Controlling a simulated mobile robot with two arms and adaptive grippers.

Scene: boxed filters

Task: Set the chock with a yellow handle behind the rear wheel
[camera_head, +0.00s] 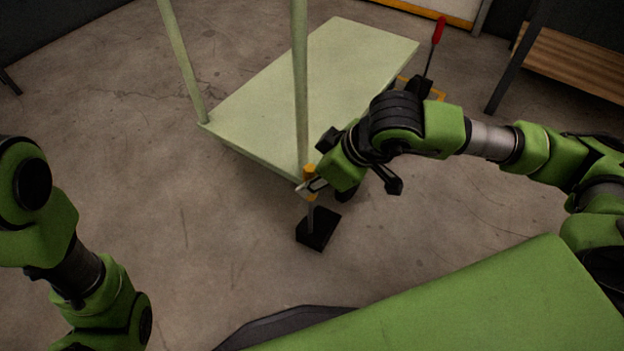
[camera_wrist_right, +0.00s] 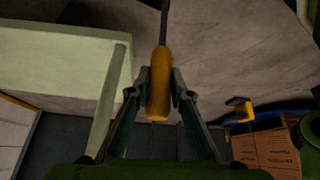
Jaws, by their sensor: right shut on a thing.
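The chock is a black block (camera_head: 318,230) with a thin upright rod and a yellow handle (camera_head: 309,171). My right gripper (camera_head: 309,185) is shut on the yellow handle; in the right wrist view the handle (camera_wrist_right: 159,85) lies between both fingers. The block is at or just above the floor; I cannot tell which. It is in front of the near corner of the pale green cart (camera_head: 320,85), apart from it. A dark wheel (camera_head: 346,193) shows partly under that corner, mostly hidden by my right gripper. My left gripper is out of view.
A second chock with a red handle (camera_head: 438,31) stands beyond my right arm by a yellow floor marking (camera_head: 441,96). A slatted wooden bench (camera_head: 575,73) is at right. Cardboard boxes (camera_wrist_right: 268,150) show in the wrist view. Floor left of the cart is clear.

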